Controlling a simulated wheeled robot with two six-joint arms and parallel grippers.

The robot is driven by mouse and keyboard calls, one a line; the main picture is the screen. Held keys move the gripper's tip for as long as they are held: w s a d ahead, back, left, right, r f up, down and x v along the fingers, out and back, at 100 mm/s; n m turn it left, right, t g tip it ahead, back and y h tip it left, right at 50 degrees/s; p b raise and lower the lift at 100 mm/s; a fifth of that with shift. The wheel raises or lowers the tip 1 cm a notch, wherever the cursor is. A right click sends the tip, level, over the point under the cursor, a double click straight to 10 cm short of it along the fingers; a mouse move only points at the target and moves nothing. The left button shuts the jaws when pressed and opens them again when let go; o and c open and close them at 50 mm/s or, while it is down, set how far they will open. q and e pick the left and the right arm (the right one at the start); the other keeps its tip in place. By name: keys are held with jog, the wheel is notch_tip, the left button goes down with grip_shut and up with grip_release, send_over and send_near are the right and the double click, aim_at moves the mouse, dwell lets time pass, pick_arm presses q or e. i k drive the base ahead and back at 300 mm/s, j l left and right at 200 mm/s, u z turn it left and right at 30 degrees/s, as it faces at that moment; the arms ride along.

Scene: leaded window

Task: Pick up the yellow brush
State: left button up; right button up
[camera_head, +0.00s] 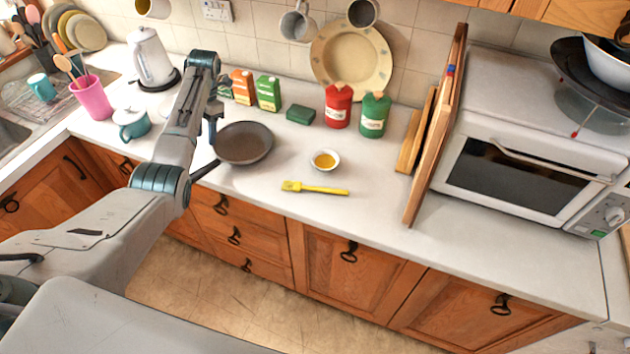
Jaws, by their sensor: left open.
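The yellow brush (315,188) lies flat on the white worktop near its front edge, with its bristle end to the left and its handle to the right. My left gripper (214,122) is open and empty. It shows at the left edge of the dark frying pan, left of and farther back than the brush, clearly apart from it. Its fingers are small and partly hidden by my own arm. My right gripper is not in view.
The frying pan (244,142) and a small bowl of yellow liquid (324,160) sit behind the brush. Red (338,106) and green (375,115) canisters stand farther back. Wooden boards (436,130) lean beside the microwave (520,165) at right. The worktop right of the brush is clear.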

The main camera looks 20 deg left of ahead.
aim_at(297, 186)
jog(key=l, duration=0.7)
jog(key=k+l+z, duration=0.1)
jog(key=l, duration=0.6)
